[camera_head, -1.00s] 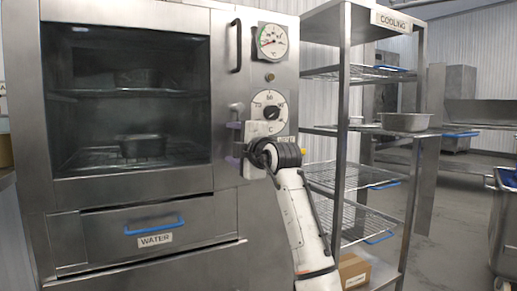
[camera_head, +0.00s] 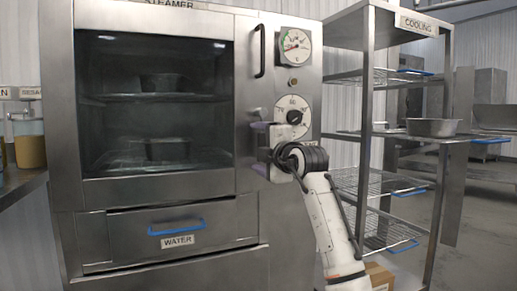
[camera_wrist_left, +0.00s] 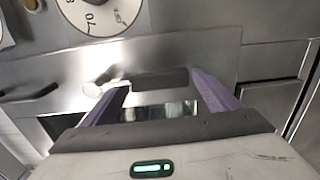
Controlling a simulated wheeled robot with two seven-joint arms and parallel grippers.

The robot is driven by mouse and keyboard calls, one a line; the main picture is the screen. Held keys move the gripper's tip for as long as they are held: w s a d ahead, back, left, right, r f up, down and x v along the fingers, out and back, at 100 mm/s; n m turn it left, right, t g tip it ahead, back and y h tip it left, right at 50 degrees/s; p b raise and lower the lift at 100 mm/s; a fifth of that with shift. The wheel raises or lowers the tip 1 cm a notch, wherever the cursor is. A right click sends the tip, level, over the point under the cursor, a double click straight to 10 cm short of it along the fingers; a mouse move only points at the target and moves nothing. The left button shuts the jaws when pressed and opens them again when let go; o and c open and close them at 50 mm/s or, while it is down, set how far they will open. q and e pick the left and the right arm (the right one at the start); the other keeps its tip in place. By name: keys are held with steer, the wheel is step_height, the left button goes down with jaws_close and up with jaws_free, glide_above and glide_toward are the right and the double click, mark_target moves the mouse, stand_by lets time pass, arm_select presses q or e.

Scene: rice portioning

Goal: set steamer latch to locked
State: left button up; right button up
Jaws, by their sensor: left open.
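The steamer (camera_head: 151,192) is a steel cabinet with a closed glass door, and a dark door handle (camera_head: 260,51) stands at the door's right edge. My left gripper (camera_head: 258,148) is open at the front panel, below and left of the timer dial (camera_head: 293,115). Its purple fingers sit one above the other in the head view. In the left wrist view a light cylindrical knob (camera_wrist_left: 100,83), perhaps part of the latch, lies by the left fingertip. A dark bar (camera_wrist_left: 160,78) lies between the fingertips. I cannot tell the latch's setting or any contact. My right gripper is not in view.
A round gauge (camera_head: 295,45) is above the timer dial. A WATER drawer (camera_head: 184,222) with a blue handle is below the door. A cooling rack (camera_head: 367,150) with wire shelves stands close on the right, holding a metal pan (camera_head: 432,127). A counter with a jar (camera_head: 29,147) is on the left.

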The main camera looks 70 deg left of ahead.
arm_select(q)
steer(key=d+p, duration=0.1)
steer(key=d, duration=0.9)
steer(key=shift+w+d, duration=0.2)
steer(key=shift+w, duration=0.1)
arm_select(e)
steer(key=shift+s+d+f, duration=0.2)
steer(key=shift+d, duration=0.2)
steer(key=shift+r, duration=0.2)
